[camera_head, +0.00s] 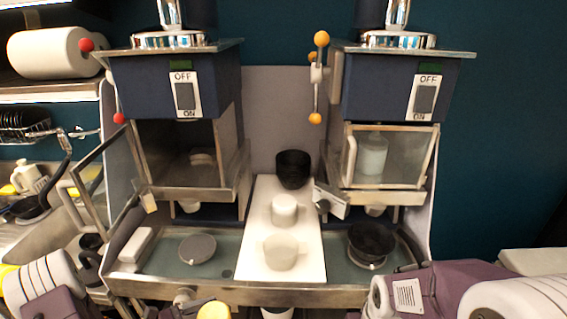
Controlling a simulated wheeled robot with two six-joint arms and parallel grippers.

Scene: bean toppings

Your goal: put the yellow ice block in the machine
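A rounded yellow block (213,311) shows at the bottom edge, left of centre, mostly cut off by the frame; I cannot tell what it rests on or if it is held. Two dark blue machines stand side by side. The left machine (150,92) has red lever balls, and its framed glass door (92,178) stands open. The right machine (385,97) has orange-yellow lever balls. Its door (405,158) is shut with a pale block (372,155) behind the glass. Parts of my arms show at both lower corners, but neither gripper's fingers can be made out.
A white board (309,262) between the machines carries black cups (292,168), a white round block (285,208) and a translucent cup (281,252). A black bowl (370,240) stands under the right machine. A grey disc (197,249) lies under the left one.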

